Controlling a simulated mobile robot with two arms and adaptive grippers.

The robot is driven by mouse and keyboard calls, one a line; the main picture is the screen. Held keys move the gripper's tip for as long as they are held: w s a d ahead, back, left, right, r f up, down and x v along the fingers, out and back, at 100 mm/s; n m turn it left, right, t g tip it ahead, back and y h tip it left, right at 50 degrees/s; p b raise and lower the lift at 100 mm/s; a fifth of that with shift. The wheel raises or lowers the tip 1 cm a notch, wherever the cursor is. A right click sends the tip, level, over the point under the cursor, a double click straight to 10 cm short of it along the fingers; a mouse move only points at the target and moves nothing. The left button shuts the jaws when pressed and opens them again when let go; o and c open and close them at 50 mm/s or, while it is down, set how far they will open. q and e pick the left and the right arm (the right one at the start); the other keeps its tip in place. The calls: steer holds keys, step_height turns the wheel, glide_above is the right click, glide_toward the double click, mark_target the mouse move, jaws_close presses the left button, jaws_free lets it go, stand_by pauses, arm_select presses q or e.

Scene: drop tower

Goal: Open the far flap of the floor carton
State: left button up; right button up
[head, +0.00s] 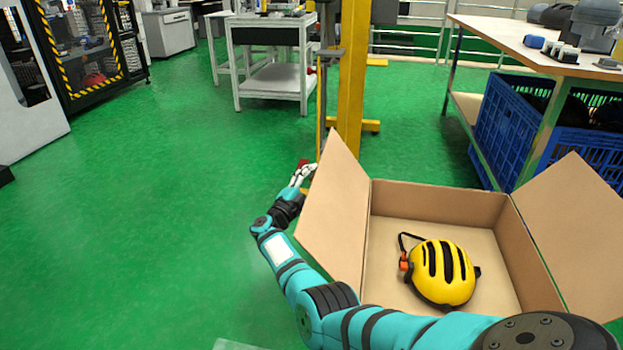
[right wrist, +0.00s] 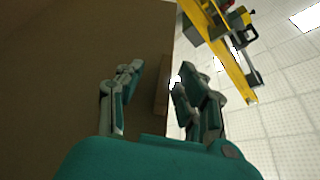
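The open floor carton (head: 525,265) stands at the lower right in the head view. Its left flap (head: 335,205) and right flap (head: 580,235) stand up and lean outward. The far wall (head: 440,202) shows its inner face; no flap shows standing above it. The near side is hidden by my right arm. My right gripper (head: 301,176) is at the left flap's outer side, near its upper edge. In the right wrist view its fingers (right wrist: 167,95) are apart, with brown cardboard (right wrist: 60,80) filling the left; contact cannot be told. My left gripper is out of view.
A yellow helmet (head: 443,272) lies inside the carton. A yellow post (head: 352,80) stands beyond it. A workbench (head: 530,45) with blue crates (head: 503,125) below is at the right. Green floor (head: 130,220) is clear at the left.

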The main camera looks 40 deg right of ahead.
steer(key=shift+a+r, duration=0.1)
steer(key=shift+a, duration=0.3)
steer(key=v, duration=1.1)
steer(key=shift+f, duration=0.2)
steer(key=shift+s, duration=0.1)
